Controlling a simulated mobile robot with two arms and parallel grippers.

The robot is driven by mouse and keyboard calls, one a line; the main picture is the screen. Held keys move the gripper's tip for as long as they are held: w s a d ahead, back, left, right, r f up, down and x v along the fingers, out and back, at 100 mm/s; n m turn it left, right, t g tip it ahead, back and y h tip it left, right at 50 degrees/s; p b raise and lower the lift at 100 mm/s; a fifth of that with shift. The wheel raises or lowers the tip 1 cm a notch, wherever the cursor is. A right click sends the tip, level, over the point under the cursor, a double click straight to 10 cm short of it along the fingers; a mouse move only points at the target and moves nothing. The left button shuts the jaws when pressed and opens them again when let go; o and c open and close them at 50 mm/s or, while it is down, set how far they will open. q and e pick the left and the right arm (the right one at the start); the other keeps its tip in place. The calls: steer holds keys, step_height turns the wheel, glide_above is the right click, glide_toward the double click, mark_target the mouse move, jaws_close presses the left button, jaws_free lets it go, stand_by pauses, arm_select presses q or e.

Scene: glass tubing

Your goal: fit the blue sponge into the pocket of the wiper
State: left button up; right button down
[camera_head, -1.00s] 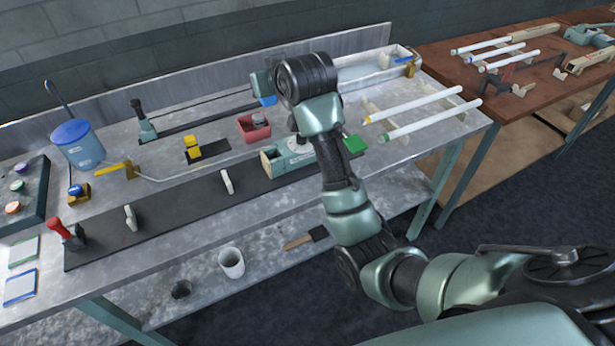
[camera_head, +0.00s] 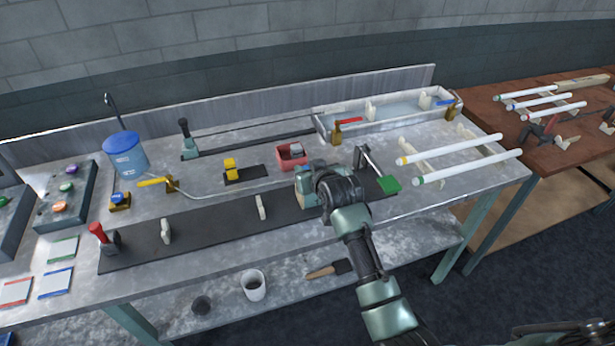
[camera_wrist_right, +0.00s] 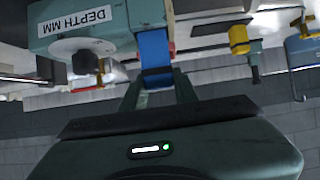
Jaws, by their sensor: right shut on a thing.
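My right gripper (camera_wrist_right: 155,82) is shut on the blue sponge (camera_wrist_right: 153,48), which shows as a blue strip between its fingers. The sponge is right beside a green machine (camera_wrist_right: 80,35) labelled "DEPTH MM"; I cannot tell whether they touch. In the head view this machine (camera_head: 304,187) stands on the dark strip, and my right arm hides most of the gripper and sponge. I cannot pick out the wiper or its pocket with certainty. My left gripper is not in view.
A red bin (camera_head: 282,165) stands behind the machine, with a yellow-topped item (camera_head: 231,166) left of it. A green pad (camera_head: 388,184) and white tubes (camera_head: 468,166) on supports lie to the right. A long tray (camera_head: 322,126) is at the back.

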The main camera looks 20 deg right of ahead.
step_height(320, 180, down, 3)
steer(key=shift+f, duration=0.1)
steer(key=shift+f, duration=0.1)
steer(key=c, duration=1.1)
jaws_free()
steer(key=shift+r, duration=0.25)
steer(key=shift+s, duration=0.3)
steer(key=b+v, duration=0.1)
steer(key=v, duration=1)
steer(key=shift+s+r, duration=0.1)
steer(key=shift+s, duration=0.15)
